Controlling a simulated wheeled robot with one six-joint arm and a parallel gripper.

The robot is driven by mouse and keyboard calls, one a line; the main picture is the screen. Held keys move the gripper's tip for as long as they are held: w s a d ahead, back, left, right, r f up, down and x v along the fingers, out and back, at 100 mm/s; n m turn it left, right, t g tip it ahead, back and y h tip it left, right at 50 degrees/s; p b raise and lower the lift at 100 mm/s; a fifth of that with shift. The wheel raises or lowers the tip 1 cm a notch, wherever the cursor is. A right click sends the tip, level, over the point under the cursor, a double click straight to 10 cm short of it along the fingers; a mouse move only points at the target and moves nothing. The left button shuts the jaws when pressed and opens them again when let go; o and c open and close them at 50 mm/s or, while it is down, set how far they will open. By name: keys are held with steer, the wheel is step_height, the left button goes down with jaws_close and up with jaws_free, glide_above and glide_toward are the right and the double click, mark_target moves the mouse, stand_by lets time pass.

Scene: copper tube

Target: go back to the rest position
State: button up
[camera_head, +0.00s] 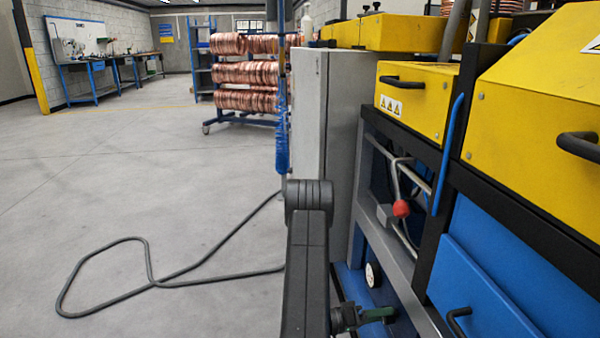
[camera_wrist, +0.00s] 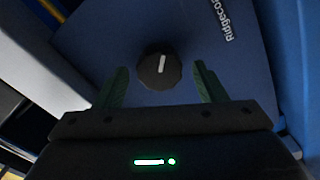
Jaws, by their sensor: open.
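My gripper (camera_wrist: 161,72) is open in the wrist view, with its two green fingers apart and nothing between them that I can see held. A round black knob (camera_wrist: 159,70) with a white pointer line sits on a blue panel (camera_wrist: 100,35), between and just beyond the fingertips as seen from the wrist. I cannot tell whether the fingers touch it. In the head view my gripper (camera_head: 380,314) shows low at the machine's blue side, partly hidden behind my dark arm. A small white round dial (camera_head: 373,275) shows just above it.
The machine with yellow covers (camera_head: 420,95) and a blue drawer (camera_head: 480,290) fills the right side. A red-tipped lever (camera_head: 401,208) juts out nearby. A grey cabinet (camera_head: 310,110) stands behind. A dark cable (camera_head: 140,290) lies on the otherwise clear floor at left. Copper coils (camera_head: 245,75) stand farther back.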

steer(key=shift+f+n+p, duration=0.1)
steer(key=shift+n+p, duration=3)
steer(key=shift+n, duration=3.1)
